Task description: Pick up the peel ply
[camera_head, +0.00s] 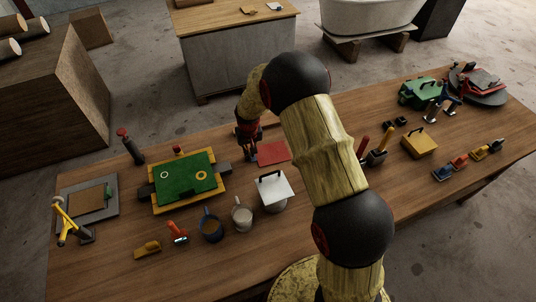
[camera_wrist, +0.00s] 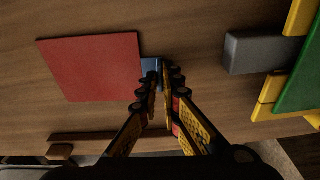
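The peel ply seems to be the flat red square sheet (camera_head: 272,152), lying on the wooden table right of my gripper in the head view. In the wrist view the red sheet (camera_wrist: 90,65) lies left of the fingers, with a small blue tab (camera_wrist: 149,66) at its right edge. My gripper (camera_wrist: 163,68) has its fingertips almost together, right at the blue tab. The left finger partly covers the tab. I cannot tell whether any of the tab is between the tips. In the head view my gripper (camera_head: 248,155) points down beside the sheet, its tips small and dark.
A green board in a yellow frame (camera_head: 160,206) with grey end blocks stands left of my gripper. A white-lidded pot (camera_head: 273,192), a pale cup (camera_head: 242,214) and a blue-rimmed cup (camera_head: 211,228) stand nearer. A dark red-topped tool (camera_head: 131,147) stands farther left.

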